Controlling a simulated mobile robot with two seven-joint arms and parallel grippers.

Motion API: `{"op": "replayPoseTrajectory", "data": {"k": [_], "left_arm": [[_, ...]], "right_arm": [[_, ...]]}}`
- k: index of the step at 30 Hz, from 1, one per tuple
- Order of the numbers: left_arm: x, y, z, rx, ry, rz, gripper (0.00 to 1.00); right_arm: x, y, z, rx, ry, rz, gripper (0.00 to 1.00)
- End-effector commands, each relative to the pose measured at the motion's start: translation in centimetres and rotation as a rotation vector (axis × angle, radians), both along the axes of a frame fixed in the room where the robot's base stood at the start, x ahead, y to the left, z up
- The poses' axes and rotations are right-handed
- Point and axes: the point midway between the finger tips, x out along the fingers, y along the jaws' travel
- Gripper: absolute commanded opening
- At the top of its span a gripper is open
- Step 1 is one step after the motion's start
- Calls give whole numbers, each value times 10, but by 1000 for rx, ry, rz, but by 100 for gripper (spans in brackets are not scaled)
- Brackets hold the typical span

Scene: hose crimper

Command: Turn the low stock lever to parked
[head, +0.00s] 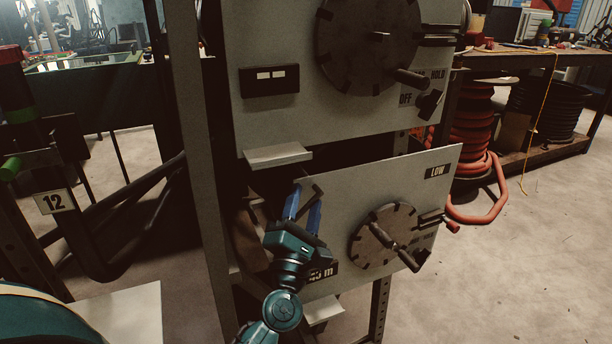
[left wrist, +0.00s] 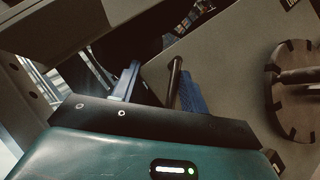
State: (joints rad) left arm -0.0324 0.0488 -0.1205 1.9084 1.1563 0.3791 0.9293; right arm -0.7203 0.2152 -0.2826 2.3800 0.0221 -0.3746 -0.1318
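The lower grey panel (head: 340,225) carries a label reading LOW (head: 437,172) at its upper right. A round notched dial (head: 384,235) with a crossing dark handle (head: 398,247) is on it; the dial's edge also shows in the left wrist view (left wrist: 290,98). A dark rod (left wrist: 175,78) stands between the blue fingers of my left gripper (left wrist: 158,85), nearer the right finger; contact is unclear. In the head view my left gripper (head: 304,208) is at the panel's upper left, fingers apart. I cannot tell which part is the lever. My right gripper is not in view.
The upper panel (head: 260,115) has a larger dial (head: 365,40) and a HOLD/OFF knob (head: 430,103). A grey ledge (head: 277,155) juts out just above my left gripper. A rack post (head: 195,150) stands left.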

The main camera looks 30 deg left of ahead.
Motion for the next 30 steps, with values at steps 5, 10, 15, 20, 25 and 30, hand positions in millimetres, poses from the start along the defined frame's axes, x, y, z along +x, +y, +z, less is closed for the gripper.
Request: {"op": "replayPoseTrajectory", "data": {"k": [5, 10, 15, 20, 25, 30], "left_arm": [[5, -3, 48, 8, -94, -10, 42], [-1, -3, 8, 5, -10, -8, 42], [-10, -3, 2, 4, -8, -5, 42], [-21, -3, -4, 4, -5, -1, 42], [-32, -5, -10, 4, -2, 0, 42], [-43, -6, -15, 2, 0, 0, 42]], "right_arm": [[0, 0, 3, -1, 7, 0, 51], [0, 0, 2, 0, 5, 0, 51], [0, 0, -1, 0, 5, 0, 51], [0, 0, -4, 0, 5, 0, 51], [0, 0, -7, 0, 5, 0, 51], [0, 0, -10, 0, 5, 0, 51]]}}
